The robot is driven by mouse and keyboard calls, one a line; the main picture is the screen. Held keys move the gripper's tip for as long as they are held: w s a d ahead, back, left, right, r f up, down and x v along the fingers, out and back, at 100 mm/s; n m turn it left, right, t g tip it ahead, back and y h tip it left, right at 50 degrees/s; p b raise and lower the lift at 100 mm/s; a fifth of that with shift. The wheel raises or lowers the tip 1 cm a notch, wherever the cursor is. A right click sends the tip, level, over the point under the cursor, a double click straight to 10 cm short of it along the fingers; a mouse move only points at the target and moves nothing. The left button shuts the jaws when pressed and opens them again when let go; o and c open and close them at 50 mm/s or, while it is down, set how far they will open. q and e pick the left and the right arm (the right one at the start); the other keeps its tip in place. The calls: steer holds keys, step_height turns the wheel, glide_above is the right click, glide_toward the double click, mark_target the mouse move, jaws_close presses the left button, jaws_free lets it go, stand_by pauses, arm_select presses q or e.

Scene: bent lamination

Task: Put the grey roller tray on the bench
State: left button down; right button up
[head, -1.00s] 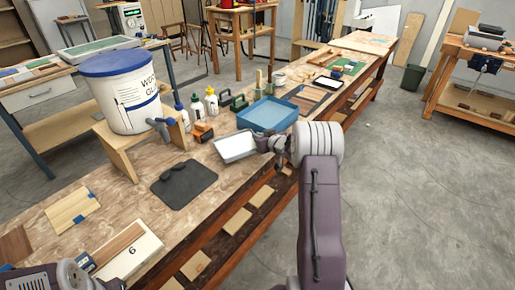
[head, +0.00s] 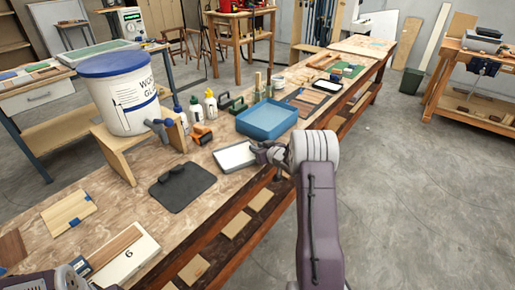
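The grey roller tray (head: 235,157) is a shallow pan with a pale inside, low over the bench (head: 110,191) near its front edge. It looks nearly level; I cannot tell whether its underside touches the bench top. My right gripper (head: 259,151) is at the tray's right end and appears shut on its rim; the fingertips are small and partly hidden by my wrist. Part of my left arm shows at the bottom left corner, but its gripper fingers are out of view.
A blue tray (head: 267,120) stands just behind the grey one. A dark mat (head: 182,190) lies to its left. Glue bottles (head: 196,107), an orange tool (head: 202,134) and a large glue bucket (head: 121,98) on a wooden stand are farther left.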

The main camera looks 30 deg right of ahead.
steer(key=shift+r, duration=0.2)
steer(key=p+v, duration=0.1)
steer(key=v, duration=1.1)
steer(key=s+a+f+g, duration=0.4)
steer(key=s+a+g, duration=0.2)
steer(key=s+a, duration=0.55)
steer(key=s+a+f+g, duration=0.3)
steer(key=s+a+g, duration=0.3)
steer(key=s+a, duration=0.5)
step_height(320, 180, up, 10)
steer(key=p, duration=1.1)
steer(key=shift+s+d, duration=0.4)
steer(key=shift+s, duration=0.05)
